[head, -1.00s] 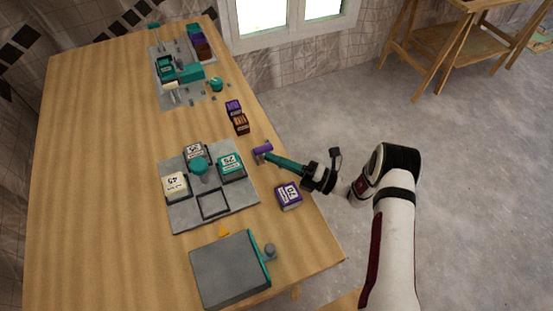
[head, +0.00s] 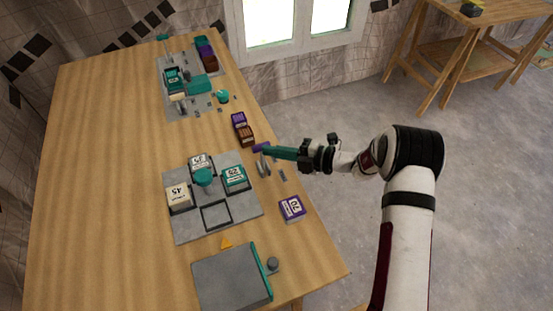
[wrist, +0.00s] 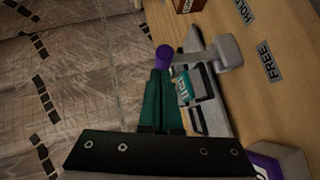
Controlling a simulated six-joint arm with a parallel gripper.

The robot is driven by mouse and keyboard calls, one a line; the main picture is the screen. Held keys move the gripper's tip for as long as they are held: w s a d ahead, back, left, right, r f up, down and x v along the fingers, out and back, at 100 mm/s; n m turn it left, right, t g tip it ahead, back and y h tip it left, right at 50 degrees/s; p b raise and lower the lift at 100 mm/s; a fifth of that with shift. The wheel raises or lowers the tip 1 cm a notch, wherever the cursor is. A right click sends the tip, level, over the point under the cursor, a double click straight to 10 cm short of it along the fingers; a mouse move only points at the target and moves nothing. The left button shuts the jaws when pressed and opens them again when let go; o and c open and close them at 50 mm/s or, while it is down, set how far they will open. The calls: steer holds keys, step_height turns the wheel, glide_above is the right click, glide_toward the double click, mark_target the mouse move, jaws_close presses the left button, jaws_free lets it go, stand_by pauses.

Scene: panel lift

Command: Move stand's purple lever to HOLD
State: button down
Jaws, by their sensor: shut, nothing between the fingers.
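The stand's lever has a purple end (head: 261,147) on a grey arm, near the table's right edge in the head view. Its purple knob (wrist: 164,53) and grey body (wrist: 228,52) show in the wrist view. The HOLD label (wrist: 245,12) and the FREE label (wrist: 270,62) lie on the table beside it. HOLD is on the side towards the brown block, FREE towards the purple block. My gripper (head: 270,151) is shut, with its teal fingertips at the purple end; they also show right below the knob in the wrist view (wrist: 162,74). Exact contact is unclear.
Purple and brown blocks (head: 241,129) stand beyond the lever. A purple block marked 70 (head: 292,208) lies nearer. A grey tray (head: 240,228) with several blocks is to the left, and a grey box (head: 230,276) in front. Open floor is at right.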

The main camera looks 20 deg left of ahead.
mark_target(268, 142)
steer(key=shift+w+a+r+m+g+h, duration=0.15)
steer(key=shift+w+a+m+h, duration=0.1)
steer(key=shift+w+a, duration=0.4)
steer(key=shift+w+a+r+m+g+h, duration=0.15)
steer(key=shift+w+a+m+h, duration=0.1)
steer(key=shift+w+a, duration=0.4)
steer(key=shift+w+a+f, duration=0.1)
steer(key=w+a+r+v, duration=0.1)
steer(key=v, duration=0.9)
steer(key=s+d+r+n+g+h, duration=0.1)
steer(key=s+d+r+n+h, duration=0.25)
steer(key=s+r+n, duration=0.5)
steer(key=s+d+n+h, duration=0.4)
steer(key=s+d+n, duration=0.4)
steer(key=s+n, duration=0.4)
steer(key=s+d+n+t+h, duration=0.1)
steer(key=s+d+n+h, duration=0.4)
steer(key=s+d+n, duration=0.4)
steer(key=s+n, duration=0.4)
steer(key=shift+d+t, duration=0.3)
